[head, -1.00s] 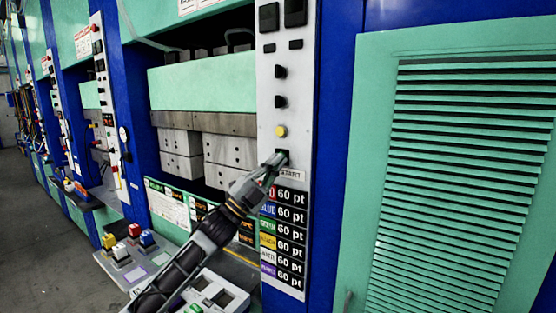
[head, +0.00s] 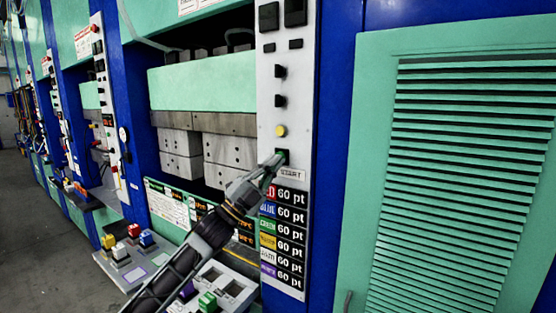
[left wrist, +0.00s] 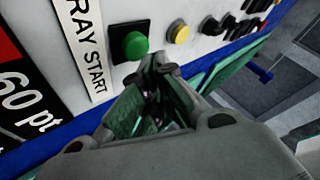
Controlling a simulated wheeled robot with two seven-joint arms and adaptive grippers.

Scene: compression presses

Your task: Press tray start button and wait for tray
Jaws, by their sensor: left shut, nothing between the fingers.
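The green tray start button (left wrist: 135,45) sits on the white control panel beside the "TRAY START" label (left wrist: 82,42). In the head view the button (head: 284,154) is partly hidden behind my left fingertips. My left gripper (head: 274,161) is shut and empty, its tips at the button's lower left. In the left wrist view the gripper (left wrist: 160,66) lies just below and right of the button, with a small gap seen there. My right gripper is out of view.
A yellow button (head: 280,131) and black switches (head: 280,101) are above the start button. Coloured "60 pt" labels (head: 284,238) run below it. A green louvred cabinet (head: 455,170) fills the right.

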